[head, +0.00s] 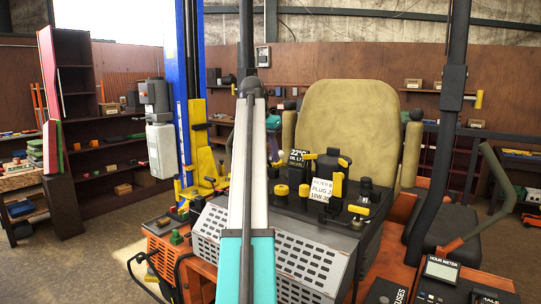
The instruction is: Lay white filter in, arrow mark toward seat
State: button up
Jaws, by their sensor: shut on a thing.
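The tan padded seat (348,130) stands upright behind the dark engine deck (300,213) of the mower. My arm rises through the middle of the head view and covers part of the deck. My gripper cannot be made out; the arm's far end may hide it.
A perforated grey grille (305,258) fronts the deck. A blue lift post (190,90) with a grey-white box (162,148) stands left. A dark upright bar (438,140) rises right of the seat. An hour meter (441,270) sits lower right. Shelves line the walls; floor at left is open.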

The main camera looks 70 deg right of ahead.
jog(key=w+a+f+n+t, duration=0.1)
jog(key=w+a+f+n, duration=0.1)
jog(key=w+a, duration=0.45)
jog(key=w+a+f+n+t, duration=0.1)
jog(key=w+a+f+n, duration=0.25)
jog(key=w, duration=0.55)
jog(key=w+a+f+n+t+y+b, duration=0.1)
jog(key=w+a+f+n, duration=0.2)
jog(key=w+a+f, duration=0.45)
jog(key=w+a+f+n+t+b, duration=0.15)
jog(key=w+a+f, duration=0.35)
jog(key=w+a, duration=0.55)
jog(key=w+a+f+n+y+b, duration=0.1)
jog(key=a+f, duration=0.5)
jog(key=a, duration=0.8)
jog(key=w+a+f+n+t+y+b, duration=0.1)
jog(key=a+f+n, duration=0.5)
jog(key=a, duration=0.8)
jog(key=w+a+f+n+y+b, duration=0.1)
jog(key=w+a+f+n+b, duration=0.2)
jog(key=a+f, duration=0.5)
jog(key=a+n+b, duration=0.1)
jog(key=a, duration=0.5)
jog(key=shift+w+f+b, duration=0.15)
jog(key=shift+w+b, duration=0.05)
jog(key=shift+b, duration=0.1)
jog(key=shift+d, duration=0.15)
